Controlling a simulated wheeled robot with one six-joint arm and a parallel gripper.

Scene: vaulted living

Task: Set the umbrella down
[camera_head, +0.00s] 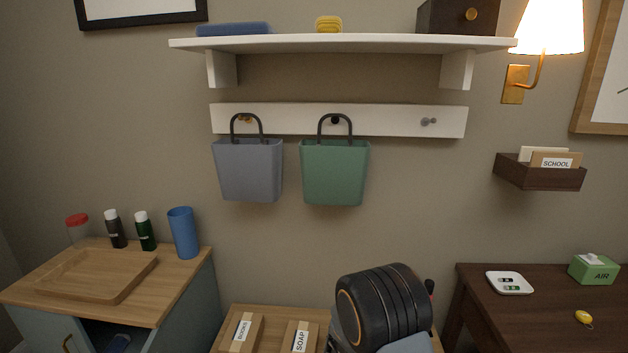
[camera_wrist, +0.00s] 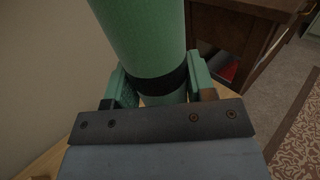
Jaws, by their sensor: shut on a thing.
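My gripper (camera_wrist: 158,84) shows in the wrist view, its two green-padded fingers closed on either side of a thick green roll with a dark band. This roll looks like the folded umbrella (camera_wrist: 142,38); it extends away from the fingers and past the top edge of the view, so its far end is hidden. In the head view my dark arm covers the lower middle, and I cannot make out the gripper or the umbrella there.
A dark table (camera_head: 470,300) stands at right with a white tray (camera_head: 510,283) and a green AIR box (camera_head: 593,270). Labelled boxes (camera_head: 240,333) sit on a low wooden top. A cabinet at left holds a wooden tray (camera_head: 70,284) and blue cup (camera_head: 184,233). Two bags (camera_head: 335,175) hang above.

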